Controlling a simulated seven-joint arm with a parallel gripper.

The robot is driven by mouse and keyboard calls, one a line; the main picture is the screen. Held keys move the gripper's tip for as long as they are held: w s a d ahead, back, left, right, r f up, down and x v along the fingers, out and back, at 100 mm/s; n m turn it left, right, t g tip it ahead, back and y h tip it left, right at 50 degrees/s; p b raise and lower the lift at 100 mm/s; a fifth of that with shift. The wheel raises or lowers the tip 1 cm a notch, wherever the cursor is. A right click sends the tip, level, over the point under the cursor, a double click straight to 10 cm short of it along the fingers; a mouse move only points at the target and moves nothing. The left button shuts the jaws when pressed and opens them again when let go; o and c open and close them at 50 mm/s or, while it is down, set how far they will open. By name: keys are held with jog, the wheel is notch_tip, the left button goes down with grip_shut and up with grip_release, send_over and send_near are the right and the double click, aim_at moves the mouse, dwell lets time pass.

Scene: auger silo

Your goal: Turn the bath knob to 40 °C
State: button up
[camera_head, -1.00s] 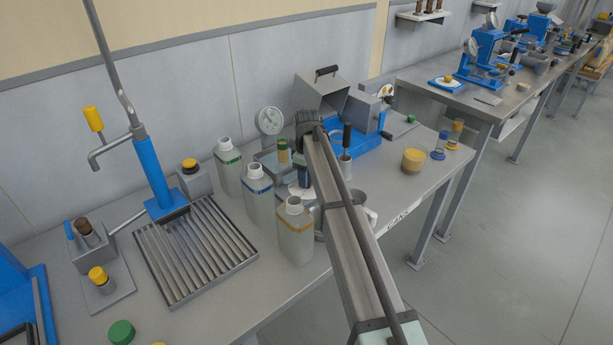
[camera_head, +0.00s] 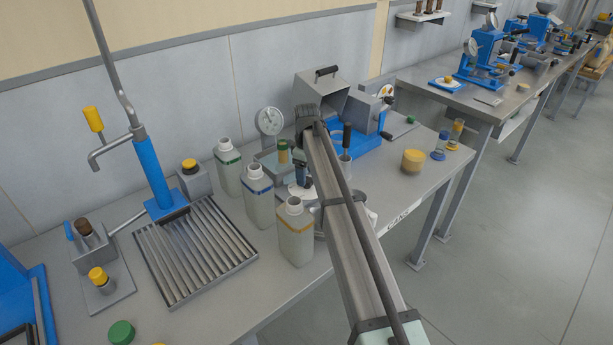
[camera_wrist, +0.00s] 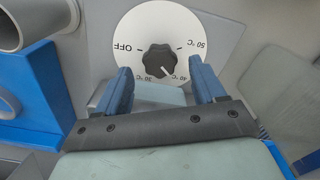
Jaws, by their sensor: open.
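The bath knob (camera_wrist: 159,60) is black and lobed, at the centre of a round white dial (camera_wrist: 130,30) in the wrist view. The dial reads OFF, 30 °C, 40 °C and 50 °C, with the letters upside down. No contact with the knob shows. In the head view my arm (camera_head: 345,225) reaches over the bench and hides much of the area around its end.
Several capped bottles, one with an orange band (camera_head: 295,238), stand just left of my arm. A ribbed tray (camera_head: 195,250) lies further left. A blue-based machine (camera_head: 365,138) stands behind my arm, and a yellow jar (camera_head: 413,161) sits to the right.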

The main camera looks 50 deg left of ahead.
aim_at(307, 180)
notch_tip(307, 180, up, 12)
dwell(0.4)
dwell(0.5)
